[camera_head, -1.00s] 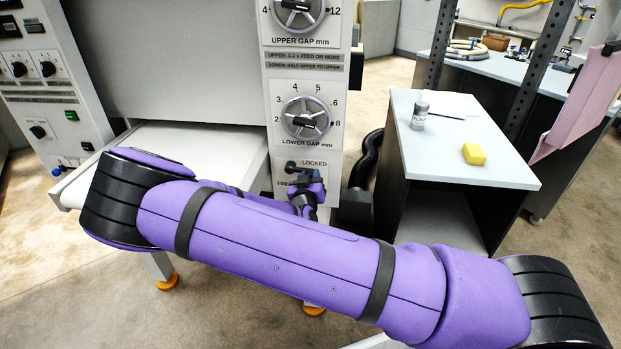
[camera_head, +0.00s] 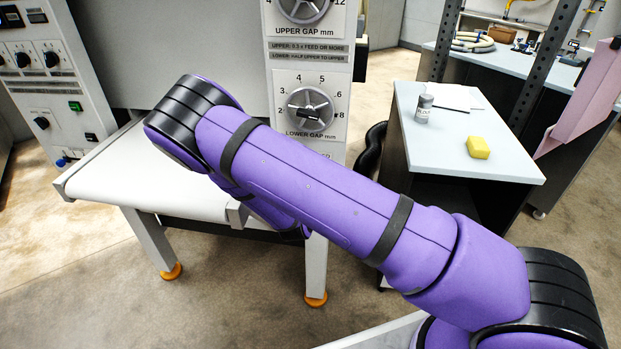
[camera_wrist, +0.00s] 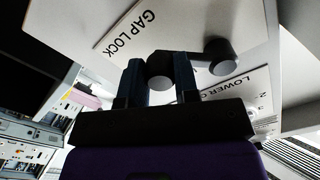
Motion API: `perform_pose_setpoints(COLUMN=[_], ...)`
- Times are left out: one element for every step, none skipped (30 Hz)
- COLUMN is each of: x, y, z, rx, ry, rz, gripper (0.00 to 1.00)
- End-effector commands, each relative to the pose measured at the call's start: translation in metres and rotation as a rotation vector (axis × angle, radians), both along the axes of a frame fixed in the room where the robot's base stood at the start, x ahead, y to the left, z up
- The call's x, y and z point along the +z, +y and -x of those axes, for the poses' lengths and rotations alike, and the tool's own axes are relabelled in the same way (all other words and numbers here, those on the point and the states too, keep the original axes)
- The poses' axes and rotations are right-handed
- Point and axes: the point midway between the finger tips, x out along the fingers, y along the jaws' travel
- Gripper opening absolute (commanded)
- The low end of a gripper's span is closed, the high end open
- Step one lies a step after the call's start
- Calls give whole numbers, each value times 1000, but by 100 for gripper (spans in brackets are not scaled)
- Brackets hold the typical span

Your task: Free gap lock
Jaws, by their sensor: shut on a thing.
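The gap lock lever (camera_wrist: 190,52) shows in the wrist view as a dark bar with a round black knob at each end, on a white panel marked GAP LOCK (camera_wrist: 131,36). My gripper (camera_wrist: 158,68) has its two fingers closed on either side of the nearer knob (camera_wrist: 160,70). The farther knob (camera_wrist: 219,56) is outside the fingers. In the head view my purple arm hides the lever and gripper.
The lower gap dial (camera_head: 310,108) sits just above the lock, with the upper gap dial (camera_head: 303,5) higher. A white feed table (camera_head: 130,185) extends left. A side cabinet (camera_head: 450,150) carries a yellow block (camera_head: 478,147) and a small grey container (camera_head: 423,108).

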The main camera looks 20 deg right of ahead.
Motion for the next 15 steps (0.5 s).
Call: perform_pose_setpoints(x=[-3, -4, -5, -6, -7, -8, -9, -9, -10, -11, -11, -12, -12, -12, -13], y=[1, 3, 4, 5, 6, 7, 8, 9, 10, 10, 11, 12, 13, 13, 14], z=[-1, -1, -2, -3, -3, -3, -4, -4, -5, -5, -5, -5, -6, -6, -6], rx=[-2, 0, -1, -1, 0, 0, 0, 1, 1, 0, 0, 0, 0, 0, 1], ry=[-14, -25, -38, -47, -55, -66, -74, -81, -89, -95, -101, -106, -111, -115, -119], rz=[-35, -56, -81, -98, -117, -137, -152, -166, -182, -195, -206, -218, -227, -235, -242], gripper=[0, 0, 0, 0, 0, 0, 0, 0, 0, 0, 0, 0, 0, 0, 0])
